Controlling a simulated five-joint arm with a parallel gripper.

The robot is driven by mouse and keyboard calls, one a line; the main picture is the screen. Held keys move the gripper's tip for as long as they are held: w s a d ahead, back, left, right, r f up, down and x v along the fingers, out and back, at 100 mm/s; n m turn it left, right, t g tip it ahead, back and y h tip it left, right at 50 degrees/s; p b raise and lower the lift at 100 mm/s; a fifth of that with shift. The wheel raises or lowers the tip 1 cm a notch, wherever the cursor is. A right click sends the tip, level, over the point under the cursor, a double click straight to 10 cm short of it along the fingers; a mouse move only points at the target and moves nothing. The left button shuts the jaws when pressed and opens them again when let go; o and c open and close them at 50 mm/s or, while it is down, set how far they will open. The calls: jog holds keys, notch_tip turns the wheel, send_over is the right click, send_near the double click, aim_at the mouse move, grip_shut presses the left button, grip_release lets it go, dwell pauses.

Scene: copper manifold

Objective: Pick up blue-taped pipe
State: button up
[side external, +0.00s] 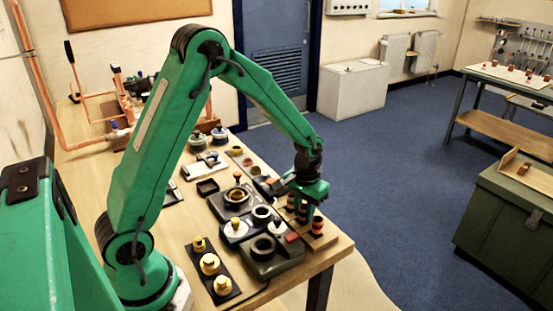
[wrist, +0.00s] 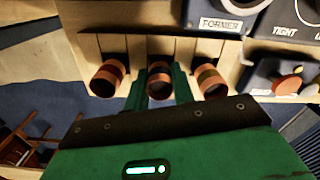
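Three short copper pipes with tape bands stand in a row in the wrist view. The left pipe (wrist: 107,79) has a reddish band, the middle pipe (wrist: 159,80) a dark band, and the right pipe (wrist: 210,81) a dark brownish band. No band reads clearly as blue. My gripper (wrist: 160,74) has its green fingers on either side of the middle pipe. Whether the fingers touch it is not clear. In the side view my gripper (side external: 304,200) is low over the pipe rack (side external: 323,238), partly hiding the pipes.
Beside the rack are the block labelled FORMER (wrist: 221,24) and a dark block with a copper piece (wrist: 287,80). A black tray with yellow fittings (side external: 210,264) lies at the front of the bench. Open floor lies beyond the bench's right edge.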

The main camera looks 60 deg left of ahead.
aim_at(305, 206)
jog(key=shift+c, duration=1.1)
jog(key=shift+r, duration=0.1)
jog(key=shift+r, duration=0.85)
notch_tip(305, 206, up, 2)
jog(key=shift+r, duration=0.25)
jog(key=s+d+r, duration=0.5)
jog(key=d+r, duration=0.1)
jog(key=d, duration=0.4)
jog(key=shift+s+d+r, duration=0.2)
jog(key=shift+r, duration=0.15)
jog(key=s+a+n, duration=0.4)
jog(key=a, duration=1.2)
jog(key=shift+a, duration=0.25)
